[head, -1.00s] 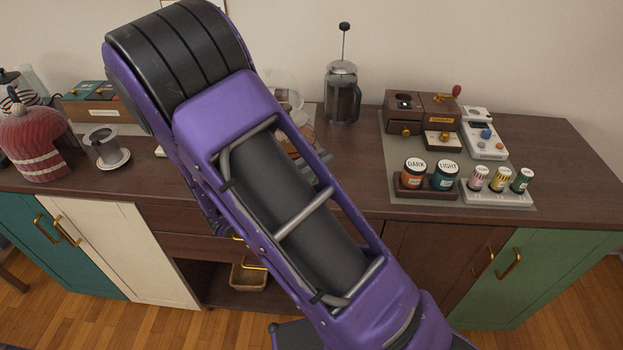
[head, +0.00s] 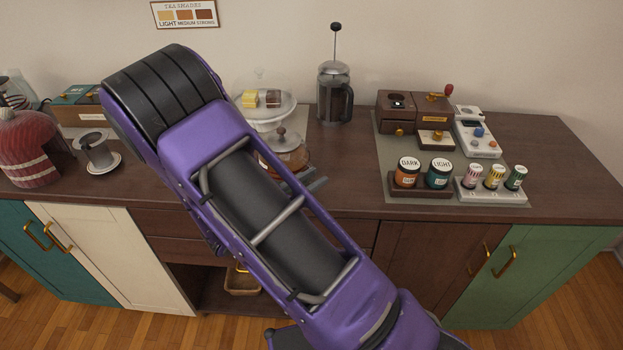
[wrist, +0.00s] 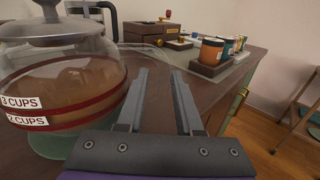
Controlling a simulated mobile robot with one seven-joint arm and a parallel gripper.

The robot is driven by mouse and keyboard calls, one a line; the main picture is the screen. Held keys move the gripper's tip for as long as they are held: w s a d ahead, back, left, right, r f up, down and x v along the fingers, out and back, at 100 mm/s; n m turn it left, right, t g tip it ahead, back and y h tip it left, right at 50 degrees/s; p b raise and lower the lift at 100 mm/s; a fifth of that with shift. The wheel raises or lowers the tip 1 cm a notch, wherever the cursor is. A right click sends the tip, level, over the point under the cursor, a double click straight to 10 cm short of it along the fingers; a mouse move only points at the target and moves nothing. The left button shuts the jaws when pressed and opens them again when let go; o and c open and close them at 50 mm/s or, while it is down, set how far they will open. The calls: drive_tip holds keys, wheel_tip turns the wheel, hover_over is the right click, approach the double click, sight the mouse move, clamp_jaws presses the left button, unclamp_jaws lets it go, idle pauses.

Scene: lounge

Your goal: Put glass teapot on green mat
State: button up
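The glass teapot (head: 290,157), holding amber liquid, stands on the dark wooden counter, partly hidden by my arm in the head view. In the wrist view the teapot (wrist: 65,85) is close on the left, upright, with a grey lid, red bands and "3 CUPS" and "2 CUPS" labels. My gripper (wrist: 158,75) is open, its two grey fingers apart with nothing clearly held between them. The fingers are just right of the teapot; whether they touch it I cannot tell. In the head view one grey finger (head: 312,184) shows beside the teapot.
A French press (head: 334,95) and a cake stand (head: 265,108) stand behind. A grey-green sheet (head: 398,150) at right bears a wooden grinder (head: 415,108), jars (head: 438,174) and a scale (head: 478,138). The counter between teapot and sheet is clear.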

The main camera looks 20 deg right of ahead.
drive_tip(key=shift+o, duration=0.5)
drive_tip(key=shift+a+r, duration=0.1)
drive_tip(key=shift+r, duration=0.1)
drive_tip(key=v, duration=1.2)
